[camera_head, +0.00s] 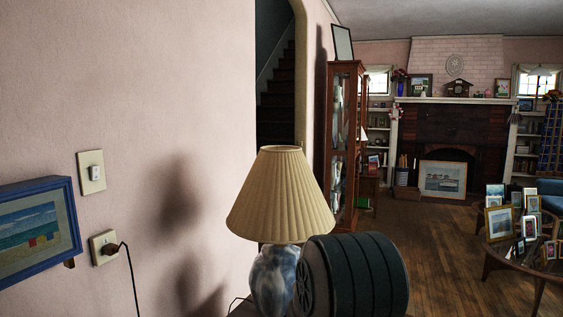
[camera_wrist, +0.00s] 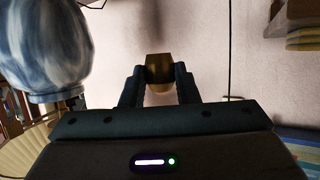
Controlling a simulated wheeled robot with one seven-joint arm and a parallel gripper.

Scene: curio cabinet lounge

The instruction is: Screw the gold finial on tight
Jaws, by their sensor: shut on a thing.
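The gold finial (camera_wrist: 159,72) is a small faceted gold-brown piece between the fingers of my gripper (camera_wrist: 158,82) in the wrist view. My gripper is shut on it, in front of the pink wall and apart from any surface that I can see. The table lamp has a pleated cream shade (camera_head: 281,195) and a blue-white marbled base (camera_head: 272,280). Its base (camera_wrist: 45,45) also shows at the upper left of the wrist view, where the scene appears upside down. I see no finial on the shade's top. My gripper is not visible in the head view.
A blue-framed picture (camera_head: 40,230), a switch (camera_head: 92,172) and a plugged outlet (camera_head: 104,248) with a dangling cord are on the left wall. A glass cabinet (camera_head: 345,150) stands behind the lamp. Wooden floor (camera_head: 430,240) is open at the right, before a table of framed photos.

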